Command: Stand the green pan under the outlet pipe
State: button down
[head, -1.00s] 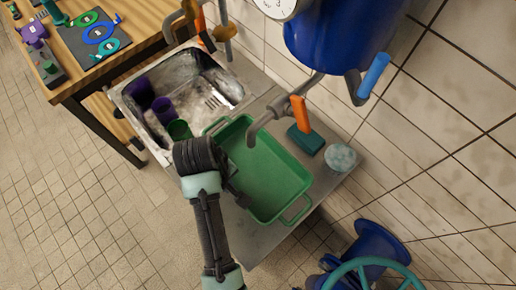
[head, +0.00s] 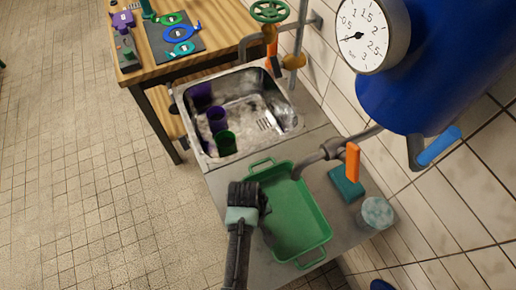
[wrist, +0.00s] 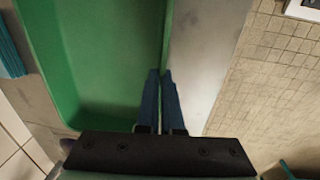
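The green pan (head: 293,215) is a shallow rectangular tray with a loop handle at each end. It lies on the grey counter beside the sink and looks empty. The grey outlet pipe (head: 310,163) bends down from the wall, and in the head view its mouth appears over the pan's far right corner. My gripper (head: 264,207) is at the pan's left long side. In the wrist view its blue fingers (wrist: 160,98) are close together with the pan's wall between them. The pan's green floor (wrist: 100,60) fills the left of that view. The pan's underside is hidden.
The steel sink (head: 285,122) holds purple cups and a green cup (head: 225,143). An orange lever (head: 352,163), a teal block (head: 345,186) and a pale round item (head: 377,212) are right of the pan. A blue tank (head: 440,60) overhangs. The floor at left is clear.

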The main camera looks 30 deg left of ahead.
jog(key=shift+f, duration=0.1)
jog(key=c, duration=1.1)
grip_release()
jog(key=r, duration=0.8)
jog(key=s+a+r, duration=0.1)
jog(key=r, duration=0.3)
jog(key=shift+s+r, duration=0.1)
jog(key=shift+r, duration=0.05)
